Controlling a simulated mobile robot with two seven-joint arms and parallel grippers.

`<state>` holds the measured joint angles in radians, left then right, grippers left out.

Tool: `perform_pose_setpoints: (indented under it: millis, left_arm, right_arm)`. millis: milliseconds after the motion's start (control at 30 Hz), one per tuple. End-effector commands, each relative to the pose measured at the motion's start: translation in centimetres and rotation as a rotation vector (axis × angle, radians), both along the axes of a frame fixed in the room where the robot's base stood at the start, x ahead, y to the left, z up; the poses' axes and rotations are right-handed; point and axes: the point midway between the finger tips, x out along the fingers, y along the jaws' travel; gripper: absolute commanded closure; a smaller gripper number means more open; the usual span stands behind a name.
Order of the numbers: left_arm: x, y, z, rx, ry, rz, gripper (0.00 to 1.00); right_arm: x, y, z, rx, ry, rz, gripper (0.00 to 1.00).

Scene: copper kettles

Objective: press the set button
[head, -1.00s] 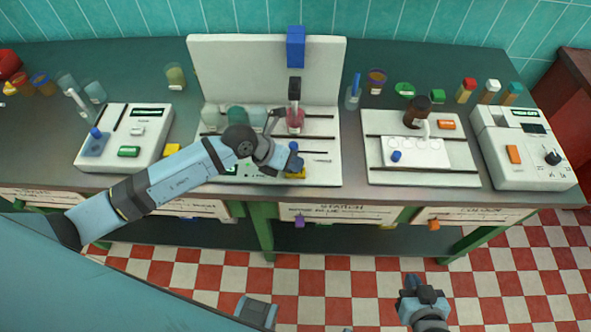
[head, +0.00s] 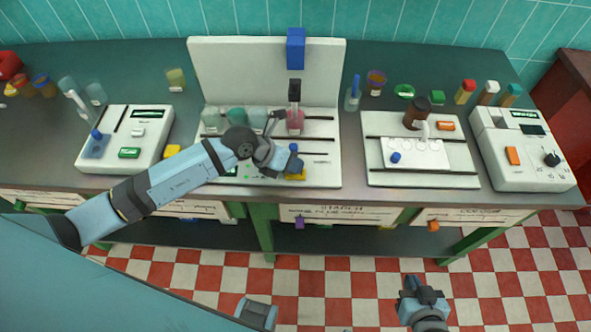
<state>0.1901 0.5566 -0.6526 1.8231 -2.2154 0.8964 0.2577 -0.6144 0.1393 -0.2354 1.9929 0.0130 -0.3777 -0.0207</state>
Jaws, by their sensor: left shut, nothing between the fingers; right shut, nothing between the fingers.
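The middle white station (head: 325,175) has an upright back panel, and my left arm crosses its front. My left gripper (head: 291,163) is shut and empty, low over the front of this station. A yellow piece (head: 297,177) shows just below its fingertips, partly hidden; I cannot tell whether they touch. A small blue knob (head: 294,147) shows just above the fingertips. No label reading "set" is legible, so I cannot tell which control is the set button. My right gripper (head: 424,296) is shut and empty over the floor, well in front of the bench.
A white device with a green button (head: 129,153) stands at the left. A tray with a brown bottle (head: 417,112) and a white device with an orange button (head: 513,155) stand at the right. Cups and a pen holder (head: 352,99) line the back. The tiled floor in front is clear.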

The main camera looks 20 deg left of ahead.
Motion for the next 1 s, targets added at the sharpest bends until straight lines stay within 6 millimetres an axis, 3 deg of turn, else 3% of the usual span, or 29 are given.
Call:
perform_pose_setpoints:
  millis: [133,567,1000]
  left_arm:
    - [0.0,0.0,1.1,0.0,0.0,0.0,1.0]
    - [0.0,0.0,1.4,0.0,-0.001,0.001,1.0]
    - [0.0,0.0,5.7,0.0,-0.001,0.0,1.0]
  right_arm:
    - [0.0,0.0,1.1,0.0,0.0,0.0,1.0]
    - [0.0,0.0,1.3,0.0,-0.001,0.0,1.0]
    - [0.0,0.0,5.1,0.0,-0.001,-0.001,1.0]
